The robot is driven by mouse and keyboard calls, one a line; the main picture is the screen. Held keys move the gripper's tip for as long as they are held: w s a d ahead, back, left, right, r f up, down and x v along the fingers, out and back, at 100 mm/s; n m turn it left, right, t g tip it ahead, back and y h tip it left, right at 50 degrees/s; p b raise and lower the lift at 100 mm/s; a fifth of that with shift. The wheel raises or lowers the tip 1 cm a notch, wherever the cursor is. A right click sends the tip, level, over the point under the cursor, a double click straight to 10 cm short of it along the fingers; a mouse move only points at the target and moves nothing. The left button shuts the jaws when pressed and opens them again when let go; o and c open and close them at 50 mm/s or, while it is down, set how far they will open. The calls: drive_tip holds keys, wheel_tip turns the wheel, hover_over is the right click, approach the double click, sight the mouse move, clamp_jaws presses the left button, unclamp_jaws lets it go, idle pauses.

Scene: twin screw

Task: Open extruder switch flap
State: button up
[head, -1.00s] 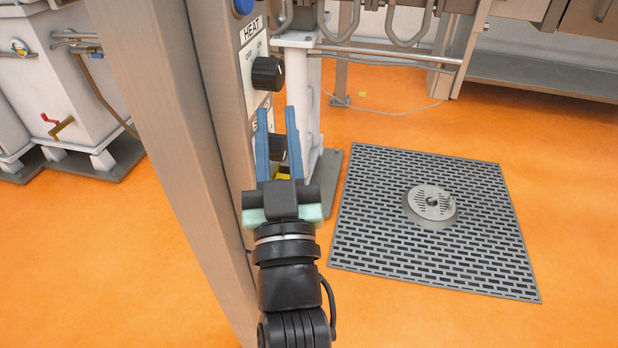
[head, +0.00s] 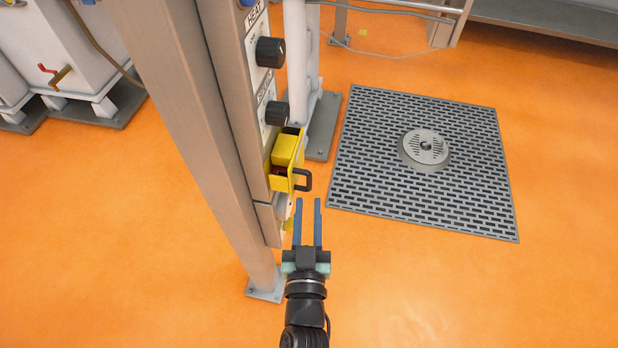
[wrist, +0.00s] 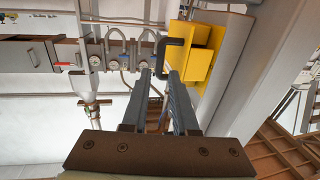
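The yellow switch box (head: 286,150) is on the lower part of the control panel, beneath two black knobs. Its yellow flap (head: 279,182) carries a black handle (head: 303,180), and a bit of dark red shows between the yellow parts. How far the flap stands open I cannot tell. My gripper (head: 308,201) is open and empty, its two blue fingers apart just below the handle in the picture. In the wrist view the handle (wrist: 172,48) lies just beyond the fingertips (wrist: 160,74), beside the yellow box (wrist: 205,58). I see no clear contact.
The grey post and panel (head: 190,130) stand close on the left of my gripper. The black knobs (head: 270,52) stick out above the box. A floor grate (head: 350,160) lies to the right. The orange floor around my gripper's right side is free.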

sight(309, 183)
drive_tip(key=w+b, duration=0.1)
drive_tip(key=w, duration=0.6)
drive_tip(key=shift+d, duration=0.2)
drive_tip(key=shift+c, duration=0.2)
clamp_jaws()
idle(1.0)
